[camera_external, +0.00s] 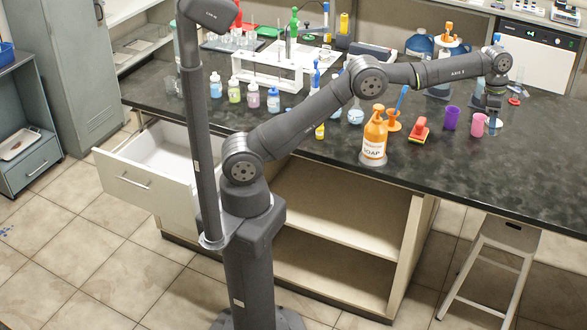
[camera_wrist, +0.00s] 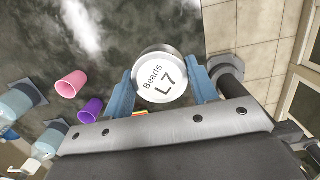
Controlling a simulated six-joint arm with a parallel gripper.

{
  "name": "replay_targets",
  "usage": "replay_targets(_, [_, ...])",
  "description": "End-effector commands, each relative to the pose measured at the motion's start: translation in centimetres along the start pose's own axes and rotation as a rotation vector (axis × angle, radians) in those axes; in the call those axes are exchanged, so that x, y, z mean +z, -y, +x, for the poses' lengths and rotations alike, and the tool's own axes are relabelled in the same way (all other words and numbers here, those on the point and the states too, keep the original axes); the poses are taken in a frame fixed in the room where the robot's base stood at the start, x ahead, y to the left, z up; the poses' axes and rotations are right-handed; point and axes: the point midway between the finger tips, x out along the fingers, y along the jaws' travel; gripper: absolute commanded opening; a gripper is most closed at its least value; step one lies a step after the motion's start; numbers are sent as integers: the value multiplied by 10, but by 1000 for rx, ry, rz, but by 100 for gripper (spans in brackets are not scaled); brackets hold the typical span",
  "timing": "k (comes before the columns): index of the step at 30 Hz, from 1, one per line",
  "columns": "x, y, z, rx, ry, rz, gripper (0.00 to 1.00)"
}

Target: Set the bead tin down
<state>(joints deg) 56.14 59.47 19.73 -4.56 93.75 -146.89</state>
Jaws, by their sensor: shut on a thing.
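The bead tin (camera_wrist: 160,74) is a round metal tin with a white lid marked "Beads L7" in the wrist view. My gripper (camera_wrist: 162,88) has its two blue fingers shut on the tin's opposite sides. In the external view my gripper (camera_external: 493,125) points down over the right part of the dark bench top (camera_external: 530,170), beside the pink cup. The tin is too small and hidden there to make out. I cannot tell whether its underside touches the bench.
A pink cup (camera_external: 477,125) and a purple cup (camera_external: 452,117) stand just left of my gripper. A red sponge or brush (camera_external: 419,130) and an orange soap bottle (camera_external: 375,138) stand farther left. The bench front to the right is clear. A stool (camera_external: 500,255) stands below.

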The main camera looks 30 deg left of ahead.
Motion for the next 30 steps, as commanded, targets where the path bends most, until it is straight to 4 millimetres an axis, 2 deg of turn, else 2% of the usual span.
replay_targets(10, [-11, 1, 71, -2, -2, 1, 26])
replay_targets(14, [-14, -2, 90, -1, 0, 2, 26])
replay_targets(17, [-18, -14, 100, 0, 0, -1, 26])
replay_targets(24, [-32, -66, 131, -1, 0, -2, 26])
replay_targets(30, [-40, -100, 150, 0, 2, 0, 26])
